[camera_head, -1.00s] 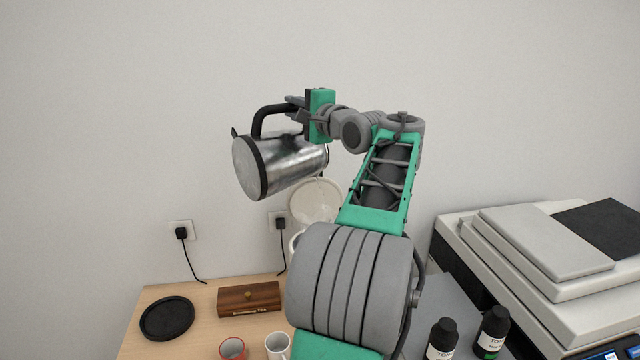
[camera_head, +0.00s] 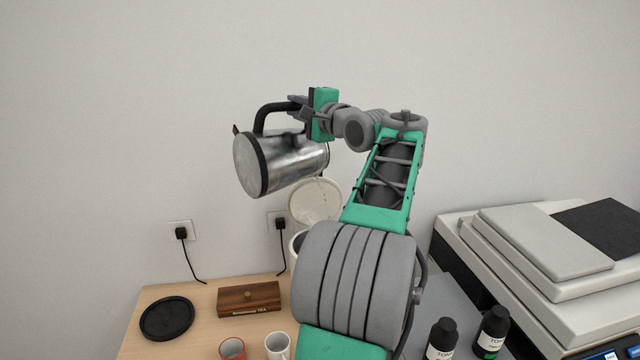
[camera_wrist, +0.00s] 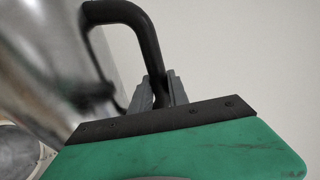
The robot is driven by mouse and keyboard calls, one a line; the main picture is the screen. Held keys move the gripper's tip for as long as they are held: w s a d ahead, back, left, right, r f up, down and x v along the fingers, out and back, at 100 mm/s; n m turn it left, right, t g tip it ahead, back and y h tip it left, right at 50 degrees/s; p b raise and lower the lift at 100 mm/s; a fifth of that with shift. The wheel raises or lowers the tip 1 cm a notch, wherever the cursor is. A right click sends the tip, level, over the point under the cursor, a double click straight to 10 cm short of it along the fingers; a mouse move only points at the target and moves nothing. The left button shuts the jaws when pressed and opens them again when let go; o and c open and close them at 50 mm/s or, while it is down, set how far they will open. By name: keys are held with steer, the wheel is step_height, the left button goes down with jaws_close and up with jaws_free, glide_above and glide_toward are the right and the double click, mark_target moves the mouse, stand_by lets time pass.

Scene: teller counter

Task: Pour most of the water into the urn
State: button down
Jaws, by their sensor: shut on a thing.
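A steel kettle (camera_head: 285,162) with a black handle is held tipped in the air, its base toward the left and its mouth end toward the right. My gripper (camera_head: 299,103) is shut on its handle; the wrist view shows the fingers (camera_wrist: 168,92) around the black handle (camera_wrist: 132,22). The cream urn (camera_head: 297,241) stands below the kettle's right end, its round lid (camera_head: 316,201) raised. Most of the urn is hidden behind my arm. A thin pale streak shows in front of the lid, below the kettle. The water level in either vessel cannot be seen.
On the wooden counter (camera_head: 200,338) are a black round tray (camera_head: 167,318), a wooden tea box (camera_head: 248,299), a red mug (camera_head: 232,349) and a white mug (camera_head: 278,346). Dark bottles (camera_head: 442,340) and a printer (camera_head: 545,245) stand at right. Plugs and cords hang on the wall behind.

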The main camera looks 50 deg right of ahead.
steer(key=shift+s+d+r, duration=0.15)
steer(key=shift+d+r, duration=0.15)
steer(key=shift+d, duration=0.05)
stand_by(0.5)
